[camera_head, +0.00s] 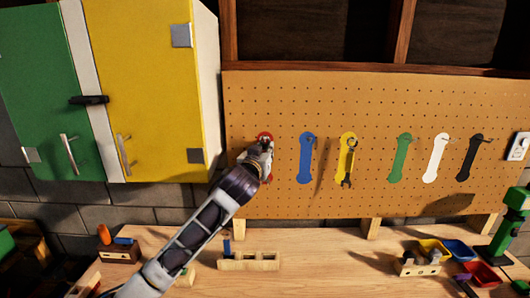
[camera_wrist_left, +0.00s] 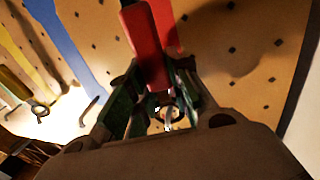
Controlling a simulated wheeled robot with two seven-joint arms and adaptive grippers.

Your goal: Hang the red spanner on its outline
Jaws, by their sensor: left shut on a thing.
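My left gripper (camera_head: 265,147) is up at the pegboard, in front of the red outline (camera_head: 264,135), and covers most of it. In the left wrist view my left gripper (camera_wrist_left: 157,88) is shut on the red spanner (camera_wrist_left: 147,45), a red bar that rises between its fingers. More red, seemingly the outline, shows close behind the bar in that view. In the head view the spanner cannot be told apart from the outline behind the gripper. Whether the spanner touches the board or its hook is hidden. My right gripper is not in view.
The pegboard (camera_head: 375,100) also carries blue (camera_head: 306,160), green (camera_head: 400,158), white (camera_head: 435,160) and black outlines. A spanner hangs on the yellow outline (camera_head: 347,143). A yellow cabinet (camera_head: 145,80) stands at the left. The workbench (camera_head: 330,260) below holds bins and wooden blocks.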

